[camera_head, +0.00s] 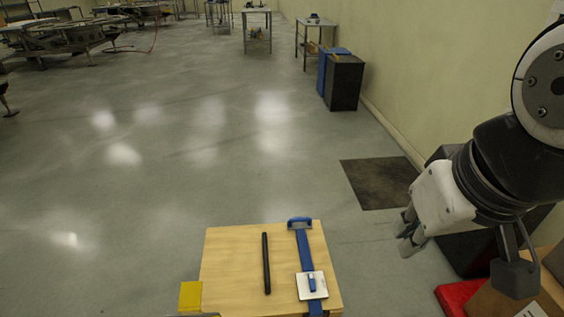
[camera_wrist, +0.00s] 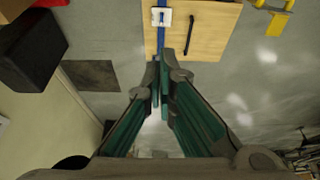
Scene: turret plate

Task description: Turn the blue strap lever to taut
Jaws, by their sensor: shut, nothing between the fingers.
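A blue strap (camera_head: 305,247) runs along the right side of a wooden table top (camera_head: 232,262). A white square plate (camera_head: 303,290) sits on the strap, with a small blue lever (camera_head: 312,284) lying along the strap's direction. In the wrist view the plate (camera_wrist: 155,17) and lever (camera_wrist: 163,17) show small at the top. My gripper (camera_head: 408,238) is right of the table in the head view, apart from the lever. In the wrist view my gripper (camera_wrist: 160,75) has its fingertips together and holds nothing. The strap's near end leaves the head view.
A black bar (camera_head: 266,263) lies left of the strap. A blue bracket (camera_head: 299,223) is at the table's far edge, and a yellow part (camera_head: 190,296) is at its left. A red item (camera_head: 458,297) and cardboard box (camera_head: 500,300) stand at right. The floor beyond is open.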

